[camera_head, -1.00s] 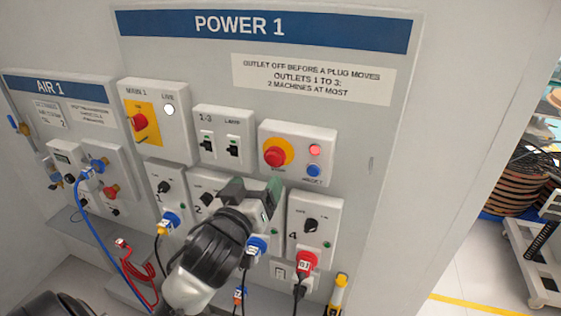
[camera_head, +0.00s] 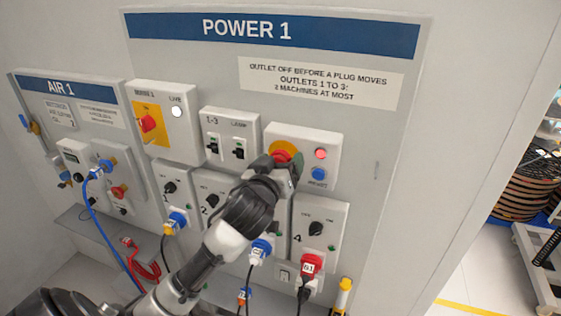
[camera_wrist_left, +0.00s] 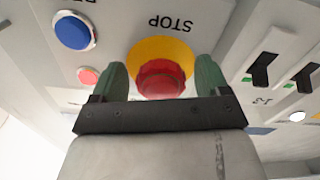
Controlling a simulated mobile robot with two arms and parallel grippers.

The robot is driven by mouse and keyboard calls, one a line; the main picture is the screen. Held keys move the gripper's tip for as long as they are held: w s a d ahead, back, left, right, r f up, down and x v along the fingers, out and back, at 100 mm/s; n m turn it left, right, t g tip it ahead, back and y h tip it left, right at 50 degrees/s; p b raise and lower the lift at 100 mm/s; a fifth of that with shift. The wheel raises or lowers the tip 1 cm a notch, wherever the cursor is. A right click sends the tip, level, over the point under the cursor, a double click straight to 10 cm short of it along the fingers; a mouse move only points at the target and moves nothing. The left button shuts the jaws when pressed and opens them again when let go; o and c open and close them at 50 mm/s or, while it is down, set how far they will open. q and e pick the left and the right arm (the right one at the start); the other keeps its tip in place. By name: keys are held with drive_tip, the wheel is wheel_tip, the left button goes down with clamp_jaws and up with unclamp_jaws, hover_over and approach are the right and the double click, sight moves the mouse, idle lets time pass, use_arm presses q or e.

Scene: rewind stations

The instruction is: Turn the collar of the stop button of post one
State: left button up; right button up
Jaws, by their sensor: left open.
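The stop button is a red mushroom button (camera_wrist_left: 161,80) on a yellow round plate (camera_wrist_left: 160,52), with the word STOP printed by it in the left wrist view. In the head view its yellow plate (camera_head: 283,152) shows at the left of a white box, and my gripper covers much of the red part. My left gripper (camera_wrist_left: 160,82) is open, with one green finger on each side of the red button. I cannot tell whether the fingers touch it. My right gripper is not in view.
A blue reset button (camera_head: 319,174) and a lit red lamp (camera_head: 320,154) sit just right of the stop button. A switch box (camera_head: 230,138) is close on the left. Outlets with plugs and hanging cables are below, including a red plug (camera_head: 311,266).

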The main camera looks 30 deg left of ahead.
use_arm(q)
drive_tip(key=c, duration=0.9)
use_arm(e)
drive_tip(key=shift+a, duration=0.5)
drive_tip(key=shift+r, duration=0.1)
use_arm(q)
drive_tip(key=m+p, duration=0.1)
drive_tip(key=m, duration=0.2)
drive_tip(key=shift+a+r+m, duration=0.1)
drive_tip(key=shift+m, duration=0.2)
drive_tip(key=shift+m+p, duration=0.85)
drive_tip(key=shift+m, duration=0.85)
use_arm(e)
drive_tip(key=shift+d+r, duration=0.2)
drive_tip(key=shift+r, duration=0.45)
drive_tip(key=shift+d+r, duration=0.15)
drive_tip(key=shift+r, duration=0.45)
use_arm(q)
drive_tip(key=o, duration=0.9)
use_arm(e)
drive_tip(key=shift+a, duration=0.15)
